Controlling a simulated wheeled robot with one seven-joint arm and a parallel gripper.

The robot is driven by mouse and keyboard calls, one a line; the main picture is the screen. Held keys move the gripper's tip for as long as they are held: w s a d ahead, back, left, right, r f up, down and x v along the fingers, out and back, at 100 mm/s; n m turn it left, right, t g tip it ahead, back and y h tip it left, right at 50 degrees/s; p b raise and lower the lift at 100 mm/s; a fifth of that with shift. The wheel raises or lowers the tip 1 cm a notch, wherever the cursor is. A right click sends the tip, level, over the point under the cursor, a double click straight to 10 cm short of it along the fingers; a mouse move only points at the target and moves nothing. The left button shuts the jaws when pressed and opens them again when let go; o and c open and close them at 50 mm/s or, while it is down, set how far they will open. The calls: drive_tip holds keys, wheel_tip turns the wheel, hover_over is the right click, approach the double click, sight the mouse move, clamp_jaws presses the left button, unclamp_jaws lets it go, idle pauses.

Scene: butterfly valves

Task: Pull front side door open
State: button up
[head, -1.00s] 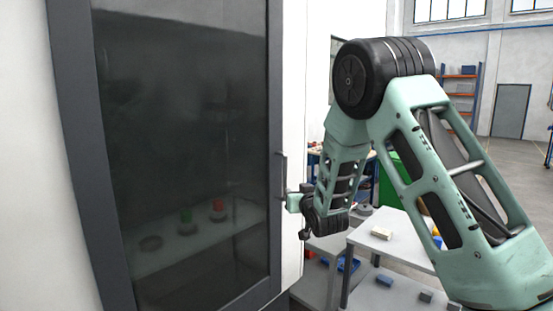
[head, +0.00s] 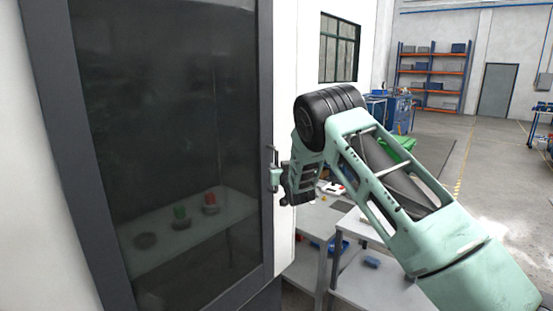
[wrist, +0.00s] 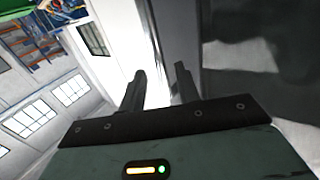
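The front side door (head: 262,90) is a tall dark glass panel in a grey frame on a white machine; it looks shut. Its handle (head: 271,156) is a slim upright bar on the right edge of the frame. My gripper (head: 273,181) is at the lower part of the handle in the head view, overlapping it. In the wrist view, the two dark fingers of my gripper (wrist: 160,84) stand apart, pointing at the door's edge, with a clear gap between them. The handle is not clear in that view, so I cannot tell whether it lies between the fingers.
Behind the glass, a shelf (head: 165,250) carries red, green and dark parts. Light tables (head: 375,285) with small items stand below and right of my arm. Orange shelving (head: 430,75) is far back. The floor at right is mostly open.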

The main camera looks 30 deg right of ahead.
sight(277, 164)
drive_tip(key=shift+p+x, duration=0.65)
drive_tip(key=shift+x, duration=1.3)
clamp_jaws()
